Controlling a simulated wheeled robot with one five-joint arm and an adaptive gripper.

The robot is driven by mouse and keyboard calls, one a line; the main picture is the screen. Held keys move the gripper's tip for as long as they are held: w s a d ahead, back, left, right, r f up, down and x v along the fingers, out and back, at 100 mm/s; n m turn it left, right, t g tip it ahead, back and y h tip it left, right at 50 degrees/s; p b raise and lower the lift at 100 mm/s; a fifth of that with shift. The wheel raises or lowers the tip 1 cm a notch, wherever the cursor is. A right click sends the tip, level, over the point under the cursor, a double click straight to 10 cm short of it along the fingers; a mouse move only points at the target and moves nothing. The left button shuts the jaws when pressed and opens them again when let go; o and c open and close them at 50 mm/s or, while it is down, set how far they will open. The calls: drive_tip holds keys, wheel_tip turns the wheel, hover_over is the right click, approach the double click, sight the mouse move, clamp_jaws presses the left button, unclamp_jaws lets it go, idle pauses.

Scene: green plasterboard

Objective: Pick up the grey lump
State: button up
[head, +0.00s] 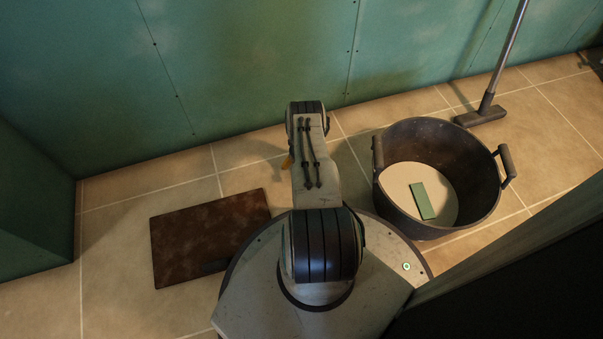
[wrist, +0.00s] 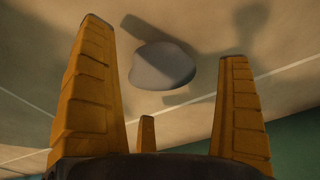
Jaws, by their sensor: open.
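The grey lump (wrist: 162,66) is a smooth, rounded, flattish piece lying on the tile floor in the wrist view. My gripper (wrist: 164,42) is open, with orange ribbed fingers. The lump shows in the gap between the two large fingers, beyond the short third finger, and none of them visibly touches it. In the head view my arm hides most of the gripper; only a bit of orange finger (head: 287,162) shows at its left. I cannot make out the grey lump in the head view.
A dark two-handled tub (head: 437,140) holding a green strip (head: 422,201) stands at right. A broom-like tool (head: 483,114) stands behind it. Green walls (head: 250,60) close off the back.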

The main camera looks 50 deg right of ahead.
drive_tip(key=shift+f+b, duration=0.3)
drive_tip(key=shift+f, duration=0.2)
drive_tip(key=c, duration=1.5)
